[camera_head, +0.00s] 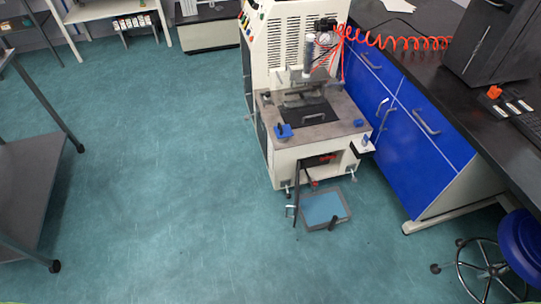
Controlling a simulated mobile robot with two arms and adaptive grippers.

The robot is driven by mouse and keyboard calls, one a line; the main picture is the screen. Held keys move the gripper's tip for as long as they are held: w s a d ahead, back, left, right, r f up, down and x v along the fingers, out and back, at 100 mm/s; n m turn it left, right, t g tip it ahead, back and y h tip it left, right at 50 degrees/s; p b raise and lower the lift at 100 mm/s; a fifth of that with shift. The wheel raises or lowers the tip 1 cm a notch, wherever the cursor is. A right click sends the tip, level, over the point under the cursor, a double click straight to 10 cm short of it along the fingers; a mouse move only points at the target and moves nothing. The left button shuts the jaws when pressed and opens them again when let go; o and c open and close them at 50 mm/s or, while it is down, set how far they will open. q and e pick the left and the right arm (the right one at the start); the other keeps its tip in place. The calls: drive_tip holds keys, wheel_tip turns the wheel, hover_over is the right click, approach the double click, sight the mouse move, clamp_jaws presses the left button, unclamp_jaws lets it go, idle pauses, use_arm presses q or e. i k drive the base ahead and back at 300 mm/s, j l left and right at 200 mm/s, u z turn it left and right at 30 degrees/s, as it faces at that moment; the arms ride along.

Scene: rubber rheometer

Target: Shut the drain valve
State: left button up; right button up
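The rubber rheometer (285,45) is a cream cabinet with a low grey work table (340,128) at its front. Small red parts show below the table: one in the dark recess (327,158) and one lower down near a front leg (314,184). Either may belong to the drain valve; they are too small to tell which, or whether the valve is open or shut. A shallow grey tray with a blue inside (322,209) lies on the floor in front of the machine. Neither of my grippers is in view.
A blue-fronted bench (420,140) with a black top stands right of the machine, with an orange coiled hose (405,42) above it. A blue stool (521,238) is at lower right. A grey shelf cart (35,185) is at left. The floor between is clear.

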sight(327, 157)
drive_tip(key=i, duration=0.9)
drive_tip(key=z, duration=2.35)
